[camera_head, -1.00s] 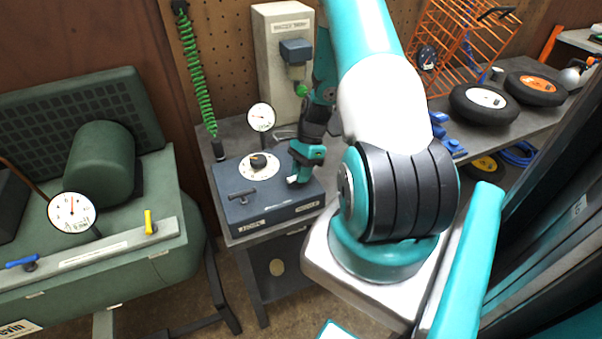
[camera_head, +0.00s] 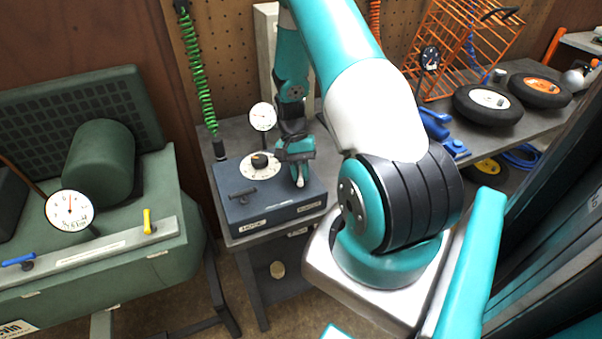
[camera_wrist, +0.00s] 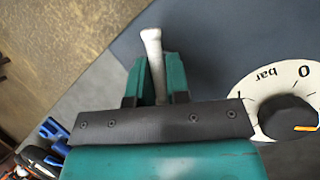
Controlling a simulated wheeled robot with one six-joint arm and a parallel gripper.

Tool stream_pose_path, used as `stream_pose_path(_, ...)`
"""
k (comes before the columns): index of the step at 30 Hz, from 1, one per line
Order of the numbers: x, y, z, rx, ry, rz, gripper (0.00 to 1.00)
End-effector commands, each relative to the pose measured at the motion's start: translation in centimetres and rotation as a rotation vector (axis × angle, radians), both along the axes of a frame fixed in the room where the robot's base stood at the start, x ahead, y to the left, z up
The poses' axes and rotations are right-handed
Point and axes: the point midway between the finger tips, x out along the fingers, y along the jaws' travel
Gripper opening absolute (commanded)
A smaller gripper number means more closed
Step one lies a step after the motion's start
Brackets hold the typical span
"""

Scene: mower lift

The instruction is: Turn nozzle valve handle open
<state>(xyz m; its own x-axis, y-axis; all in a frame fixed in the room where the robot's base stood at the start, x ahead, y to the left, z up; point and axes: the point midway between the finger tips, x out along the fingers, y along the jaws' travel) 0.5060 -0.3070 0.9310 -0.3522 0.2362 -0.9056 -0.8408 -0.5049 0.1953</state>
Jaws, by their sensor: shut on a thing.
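The valve handle (camera_wrist: 152,50) is a pale, slim lever with a rounded end. It stands between the two teal fingers of my gripper (camera_wrist: 156,75) in the wrist view. In the head view my gripper (camera_head: 299,164) is over the right part of the blue-grey control box (camera_head: 280,213), shut on the handle, whose pale end (camera_head: 300,182) shows just below the fingers. The handle's base is hidden by my gripper. A label is on the box's front right; its text is too small to read surely.
A dial with a black knob (camera_head: 260,161) sits on the box just left of my gripper; it also shows in the wrist view (camera_wrist: 287,117). A dark lever (camera_head: 242,194) is at the box's left. A round gauge (camera_head: 263,116) stands behind. Wheels (camera_head: 488,104) lie on the bench at right.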

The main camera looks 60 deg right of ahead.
Motion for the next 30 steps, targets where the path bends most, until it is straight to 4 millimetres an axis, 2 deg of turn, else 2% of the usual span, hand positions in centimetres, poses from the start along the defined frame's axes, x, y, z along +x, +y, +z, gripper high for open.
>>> stream_pose_path(6, 0.21, 0.14, 0.03, -0.002, -0.002, 0.195, 0.0)
stream_pose_path(15, 0.24, 0.2, 0.05, -0.003, -0.002, 0.392, 0.0)
stream_pose_path(30, 0.21, 0.23, 0.04, -0.003, -0.003, 0.497, 0.0)
